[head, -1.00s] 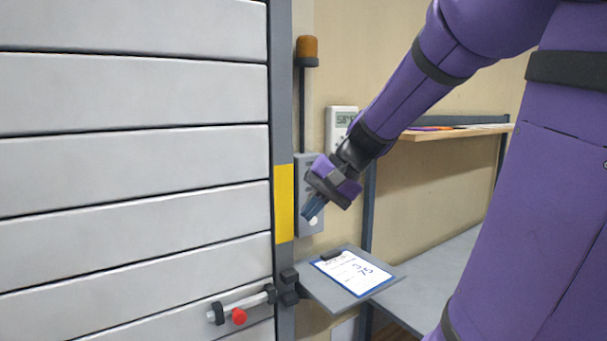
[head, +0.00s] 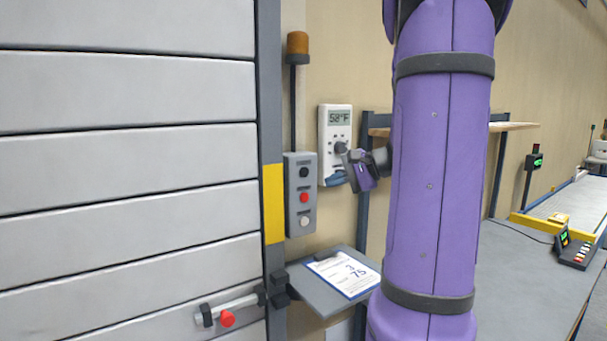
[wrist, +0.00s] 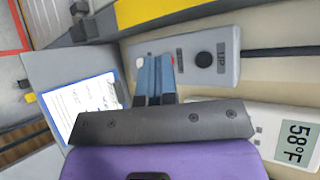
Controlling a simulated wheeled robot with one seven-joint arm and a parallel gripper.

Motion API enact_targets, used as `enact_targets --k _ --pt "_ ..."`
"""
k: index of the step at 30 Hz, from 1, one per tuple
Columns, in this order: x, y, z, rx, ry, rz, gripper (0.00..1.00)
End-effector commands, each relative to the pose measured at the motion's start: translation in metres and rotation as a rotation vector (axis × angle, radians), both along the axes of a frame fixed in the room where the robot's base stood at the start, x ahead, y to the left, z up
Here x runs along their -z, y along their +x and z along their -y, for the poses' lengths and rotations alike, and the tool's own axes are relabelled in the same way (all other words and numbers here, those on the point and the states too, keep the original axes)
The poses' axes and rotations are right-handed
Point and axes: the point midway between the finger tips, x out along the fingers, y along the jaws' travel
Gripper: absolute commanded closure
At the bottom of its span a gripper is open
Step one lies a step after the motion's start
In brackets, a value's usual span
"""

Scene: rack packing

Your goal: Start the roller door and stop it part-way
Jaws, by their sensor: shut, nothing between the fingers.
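The roller door (head: 120,92) has wide grey slats and fills the left of the head view. Its lower edge is out of view. The grey control box (head: 301,225) beside the door post carries a black button (head: 304,172), a red button (head: 304,197) and a white button (head: 305,221). In the wrist view the black button (wrist: 205,61) is labelled UP. My gripper (head: 336,179) is shut and empty, just right of the box in the head view. In the wrist view its blue fingers (wrist: 153,80) partly cover the red button (wrist: 172,59); the white button (wrist: 140,63) shows beside them.
An amber beacon (head: 298,44) stands above the box. A thermostat (head: 334,115) hangs close behind my gripper. A small shelf (head: 322,298) with a clipboard (head: 343,275) juts out below. A bolt with a red knob (head: 228,319) sits low on the door.

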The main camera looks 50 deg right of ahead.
Motion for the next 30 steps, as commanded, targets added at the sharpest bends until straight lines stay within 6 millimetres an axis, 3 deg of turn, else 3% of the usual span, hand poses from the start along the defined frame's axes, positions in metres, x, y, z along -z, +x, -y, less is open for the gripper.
enact_targets --k 10,24,30 --pt "0.0 0.01 0.002 -0.002 0.0 0.0 1.0" --pt "0.0 0.065 0.014 -0.004 -0.001 -0.001 1.0" --pt "0.0 0.08 0.019 -0.002 -0.001 -0.001 1.0"
